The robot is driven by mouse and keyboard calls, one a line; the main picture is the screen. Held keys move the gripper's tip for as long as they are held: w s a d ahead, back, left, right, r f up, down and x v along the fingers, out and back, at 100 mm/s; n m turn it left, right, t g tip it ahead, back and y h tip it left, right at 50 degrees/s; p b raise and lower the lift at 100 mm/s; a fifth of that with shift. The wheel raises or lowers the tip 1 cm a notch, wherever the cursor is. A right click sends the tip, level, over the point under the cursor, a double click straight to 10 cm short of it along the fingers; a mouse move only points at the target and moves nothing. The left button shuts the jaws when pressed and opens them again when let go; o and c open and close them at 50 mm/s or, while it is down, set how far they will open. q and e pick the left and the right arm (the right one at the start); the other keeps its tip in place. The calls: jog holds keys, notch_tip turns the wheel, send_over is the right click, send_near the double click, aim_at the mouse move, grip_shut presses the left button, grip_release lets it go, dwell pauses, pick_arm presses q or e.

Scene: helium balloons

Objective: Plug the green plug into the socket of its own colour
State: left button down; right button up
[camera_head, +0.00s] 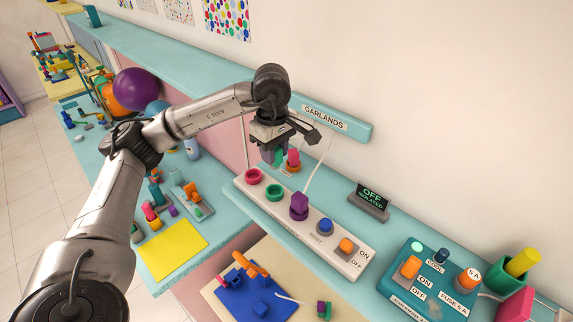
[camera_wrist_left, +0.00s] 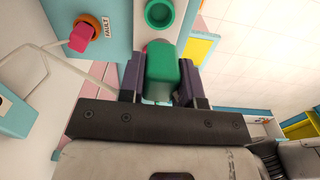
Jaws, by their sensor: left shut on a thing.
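My left gripper (camera_head: 272,152) is above the far end of the white socket strip (camera_head: 314,232). It is shut on the green plug (camera_wrist_left: 162,72), which shows between the dark fingers in the left wrist view. In the head view the gripper mostly hides the plug. The green socket (camera_head: 275,193) is an empty ring on the strip, between a pink socket (camera_head: 253,176) and a purple plug (camera_head: 299,208) standing in the strip. In the wrist view the green socket (camera_wrist_left: 160,12) lies beyond the green plug, apart from it. My right gripper is not in view.
A pink knob on an orange base (camera_head: 293,161) stands close by the gripper. White cords run near it. An OFF ISOLATED display (camera_head: 370,198) and a teal fuse box (camera_head: 426,278) stand right.

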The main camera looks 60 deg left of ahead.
pick_arm(q)
jog(key=shift+a+r, duration=0.1)
jog(key=shift+a, duration=0.1)
dwell(0.4)
jog(key=shift+f+b, duration=0.7)
jog(key=shift+f, duration=0.1)
jog(key=shift+f+b, duration=2.35)
jog(key=shift+f, duration=0.75)
jog(key=shift+f+b, duration=0.7)
jog(key=shift+f, duration=0.35)
jog(key=c, duration=0.7)
grip_release()
jog(key=shift+c, duration=0.2)
